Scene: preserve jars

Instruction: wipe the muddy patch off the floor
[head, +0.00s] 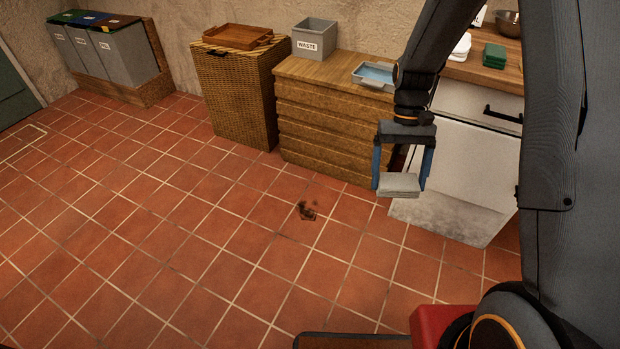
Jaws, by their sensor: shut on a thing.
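The muddy patch (307,211) is a small dark brown smear on the red floor tiles, near the middle of the head view. My gripper (401,184) hangs to the right of the patch, with its blue fingers pointing down. It is shut on a folded pale grey cloth (398,187). The cloth appears to be held above the floor, apart from the patch. The patch is in plain view, with nothing covering it.
A wooden drawer unit (325,122) with a grey waste box (314,38) and a blue-filled tray (374,75) stands behind the patch. A white cabinet (460,150) is behind my gripper. A wicker hamper (235,95) and grey bins (115,58) line the wall. Floor left is clear.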

